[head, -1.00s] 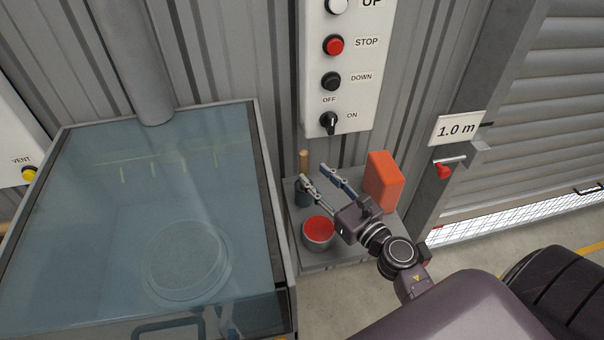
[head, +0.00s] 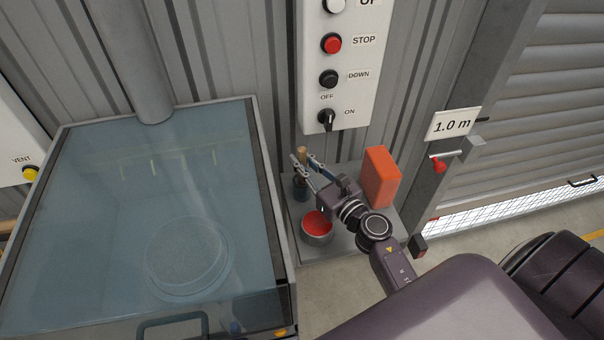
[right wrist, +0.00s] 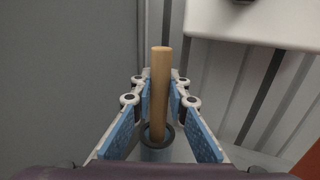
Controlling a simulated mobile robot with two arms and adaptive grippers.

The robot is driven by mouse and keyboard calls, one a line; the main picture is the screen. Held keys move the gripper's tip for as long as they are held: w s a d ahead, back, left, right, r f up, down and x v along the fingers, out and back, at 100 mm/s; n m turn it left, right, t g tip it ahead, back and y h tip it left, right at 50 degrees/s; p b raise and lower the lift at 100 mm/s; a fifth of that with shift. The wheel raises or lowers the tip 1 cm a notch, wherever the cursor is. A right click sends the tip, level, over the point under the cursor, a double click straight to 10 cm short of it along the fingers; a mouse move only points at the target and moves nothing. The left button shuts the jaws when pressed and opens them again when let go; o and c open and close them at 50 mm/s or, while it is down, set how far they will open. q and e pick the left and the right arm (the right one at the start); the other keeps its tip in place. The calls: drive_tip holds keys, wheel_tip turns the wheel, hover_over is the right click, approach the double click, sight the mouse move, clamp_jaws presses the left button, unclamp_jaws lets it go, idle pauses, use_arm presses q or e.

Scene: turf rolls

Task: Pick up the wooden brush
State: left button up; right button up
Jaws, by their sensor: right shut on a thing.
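The wooden brush shows as a pale round handle (head: 302,153) standing up from a dark cup (head: 300,190) on the small grey shelf by the wall. In the right wrist view the handle (right wrist: 160,85) stands nearly upright between blue finger pads, with the cup's rim (right wrist: 157,140) around its lower end. The brush's lower end is hidden in the cup. My right gripper (head: 304,162) is shut on the handle, above the cup; it also shows in the right wrist view (right wrist: 160,98). My left gripper is not in view.
A pot with red contents (head: 317,225) stands in front of the cup, below my right gripper. An orange block (head: 380,177) stands to the right on the grey shelf (head: 345,245). A glass-topped cabinet (head: 270,200) is close on the left, and a switch panel (head: 345,90) hangs above.

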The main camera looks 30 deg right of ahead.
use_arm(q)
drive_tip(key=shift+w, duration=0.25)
use_arm(e)
clamp_jaws()
drive_tip(key=shift+s+r, duration=0.2)
drive_tip(key=shift+r, duration=0.35)
use_arm(q)
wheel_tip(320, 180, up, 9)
drive_tip(key=p, duration=0.9)
use_arm(e)
wheel_tip(320, 180, up, 11)
drive_tip(key=shift+f, duration=0.1)
use_arm(q)
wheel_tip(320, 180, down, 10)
drive_tip(key=b, duration=1)
use_arm(e)
drive_tip(key=s, duration=1.9)
drive_tip(key=shift+s+a+f, duration=0.15)
drive_tip(key=shift+s+f, duration=0.05)
drive_tip(key=shift+s, duration=0.1)
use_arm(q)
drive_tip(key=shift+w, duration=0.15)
